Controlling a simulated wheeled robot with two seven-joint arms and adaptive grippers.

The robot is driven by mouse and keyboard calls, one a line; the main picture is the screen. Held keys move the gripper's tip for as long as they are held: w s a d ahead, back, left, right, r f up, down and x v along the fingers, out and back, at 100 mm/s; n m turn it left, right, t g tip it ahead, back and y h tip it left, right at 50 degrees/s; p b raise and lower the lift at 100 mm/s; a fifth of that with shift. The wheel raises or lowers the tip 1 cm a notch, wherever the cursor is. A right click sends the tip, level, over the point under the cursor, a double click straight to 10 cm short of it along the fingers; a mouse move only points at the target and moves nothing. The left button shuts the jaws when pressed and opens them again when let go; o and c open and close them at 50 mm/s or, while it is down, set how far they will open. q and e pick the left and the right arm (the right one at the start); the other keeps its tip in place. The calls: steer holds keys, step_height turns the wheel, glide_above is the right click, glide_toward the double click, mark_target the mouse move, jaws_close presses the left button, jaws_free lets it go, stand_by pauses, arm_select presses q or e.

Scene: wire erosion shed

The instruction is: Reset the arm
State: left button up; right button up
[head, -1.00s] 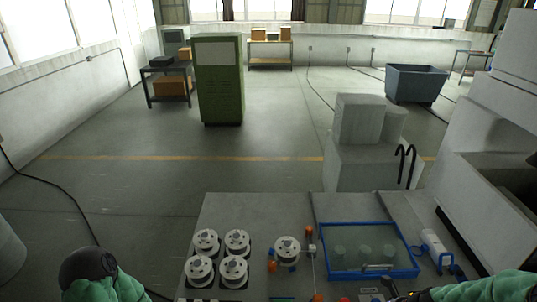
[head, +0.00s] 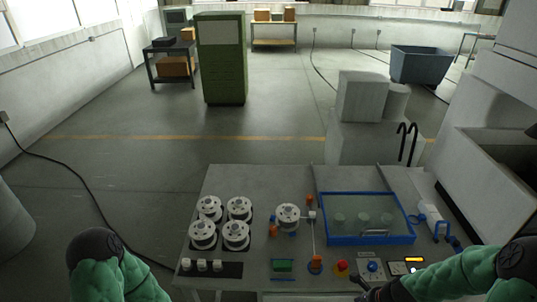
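My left arm, green with a dark round joint, rises at the lower left of the head view, left of the workbench. Its gripper is not in view. My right arm, also green with a dark joint, reaches in from the lower right. My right gripper (head: 368,289) is a small dark shape at the bottom edge, by the bench's front controls. Its fingers are too small and cut off to tell whether they are open. I see nothing held in it.
The grey bench (head: 260,180) carries several white spools (head: 236,233), a blue-framed tray (head: 328,217), a red button (head: 342,266) and a dial (head: 372,266). A white machine (head: 490,150) stands at right. A green cabinet (head: 223,75) stands on open floor behind.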

steer(key=s+a+f+n+g+b, duration=0.1)
steer(key=s+a+f+n+b, duration=0.2)
steer(key=a+f+n+b, duration=0.4)
steer(key=s+a+f+n+g+y+b, duration=0.1)
steer(key=s+a+f+n+b, duration=0.2)
steer(key=a+f+n+b, duration=0.5)
steer(key=a+f+n, duration=0.5)
steer(key=a+f, duration=0.2)
steer(key=f, duration=0.6)
steer(key=shift+s+n, duration=0.3)
steer(key=shift+s, duration=0.1)
